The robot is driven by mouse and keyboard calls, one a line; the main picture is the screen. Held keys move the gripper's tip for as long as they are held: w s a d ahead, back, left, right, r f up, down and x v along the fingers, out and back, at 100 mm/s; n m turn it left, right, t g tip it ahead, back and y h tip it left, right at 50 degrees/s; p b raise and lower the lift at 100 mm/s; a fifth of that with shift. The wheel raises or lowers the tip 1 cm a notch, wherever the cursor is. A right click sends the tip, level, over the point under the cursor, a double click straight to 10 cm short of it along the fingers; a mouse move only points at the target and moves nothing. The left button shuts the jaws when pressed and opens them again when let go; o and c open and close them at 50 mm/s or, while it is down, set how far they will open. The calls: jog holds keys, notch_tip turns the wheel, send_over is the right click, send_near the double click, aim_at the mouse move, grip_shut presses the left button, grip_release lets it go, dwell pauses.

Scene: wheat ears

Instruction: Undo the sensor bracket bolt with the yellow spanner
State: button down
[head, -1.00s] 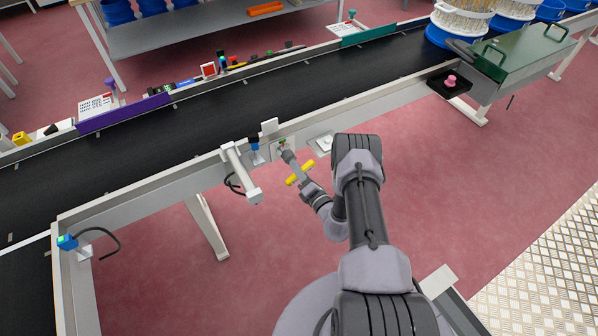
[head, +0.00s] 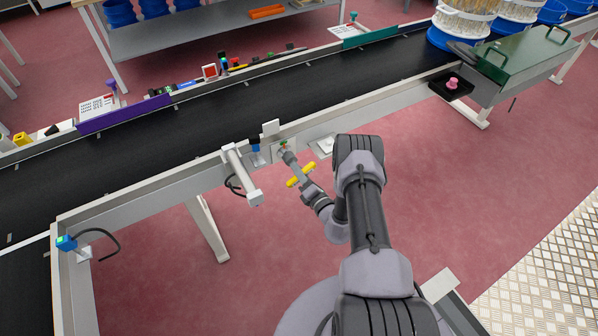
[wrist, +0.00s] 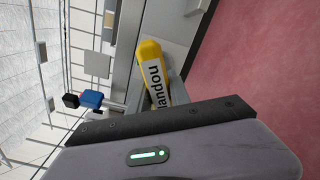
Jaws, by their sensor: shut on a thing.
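The yellow spanner (head: 300,175) is in my gripper (head: 306,184), beside the near rail of the conveyor. In the wrist view its yellow handle (wrist: 153,75) with black lettering sticks out past the dark edge of my gripper. My gripper is shut on it. The spanner's grey far end reaches to a small plate on the rail with a green and red spot (head: 284,144). The bolt itself is too small or hidden to tell, and I cannot tell whether the spanner sits on it. A blue and black sensor (head: 254,147) is just left; it also shows in the wrist view (wrist: 92,98).
A white post-like arm (head: 241,174) with a black cable stands left of my gripper. The black conveyor belt (head: 200,130) runs behind. A green-lidded box (head: 525,55) and a black tray with a pink knob (head: 452,84) are at upper right. Red floor lies open at right.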

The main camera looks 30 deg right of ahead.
jog(key=shift+w+b, duration=0.3)
jog(key=shift+w, duration=0.05)
jog(key=shift+w+b, duration=0.6)
jog(key=shift+w, duration=0.3)
jog(key=shift+n, duration=1.2)
jog(key=n, duration=0.4)
jog(key=shift+n+b, duration=0.3)
jog(key=shift+n, duration=3.5)
jog(key=shift+s, duration=0.1)
jog(key=shift+s+p, duration=0.5)
jog(key=shift+s, duration=1.2)
